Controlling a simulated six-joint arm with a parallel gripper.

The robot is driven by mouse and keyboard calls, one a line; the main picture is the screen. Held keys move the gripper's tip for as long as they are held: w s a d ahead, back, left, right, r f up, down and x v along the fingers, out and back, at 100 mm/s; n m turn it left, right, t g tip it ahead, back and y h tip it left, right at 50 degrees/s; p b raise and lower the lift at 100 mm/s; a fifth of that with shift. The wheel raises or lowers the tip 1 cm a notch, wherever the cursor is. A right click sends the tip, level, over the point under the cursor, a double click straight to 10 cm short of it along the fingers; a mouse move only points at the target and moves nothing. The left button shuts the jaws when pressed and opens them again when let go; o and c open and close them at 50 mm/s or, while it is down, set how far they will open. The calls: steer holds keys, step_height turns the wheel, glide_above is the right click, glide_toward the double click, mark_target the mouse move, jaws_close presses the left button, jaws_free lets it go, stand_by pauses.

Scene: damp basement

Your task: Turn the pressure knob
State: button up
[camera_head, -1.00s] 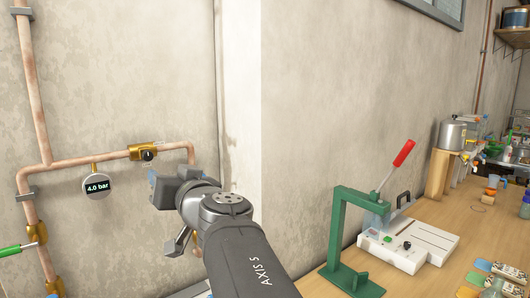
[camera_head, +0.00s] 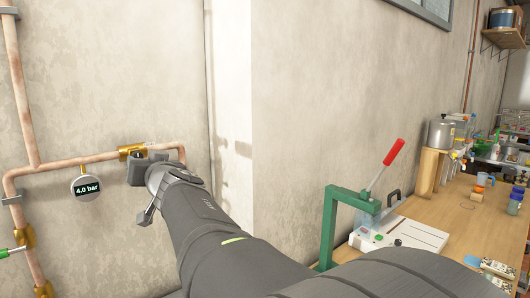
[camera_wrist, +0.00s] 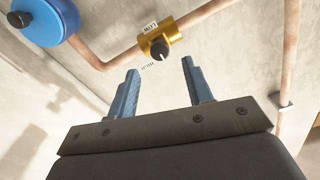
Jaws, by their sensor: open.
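The pressure knob (camera_wrist: 160,50) is a small black knob with a pale mark on a brass valve body (camera_wrist: 172,36), set in a copper pipe on the wall. Labels beside it in the wrist view read "LOW" and "HIGH". My gripper (camera_wrist: 159,74) is open, with its two blue fingers apart and pointing toward the knob. The knob lies just beyond the fingertips, between their lines, and they do not appear to touch it. In the head view my gripper (camera_head: 137,160) partly covers the brass valve (camera_head: 130,150). The round gauge (camera_head: 87,188) reads 4.0 bar.
Copper pipe (camera_head: 60,165) runs along the wall around the valve. A green lever (camera_head: 12,251) is at the lower left. A wooden bench (camera_head: 440,212) at the right holds a green press (camera_head: 331,225) with a red handle. The wall corner juts out right of the pipe.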

steer(key=shift+x, duration=2.55)
steer(key=c, duration=1)
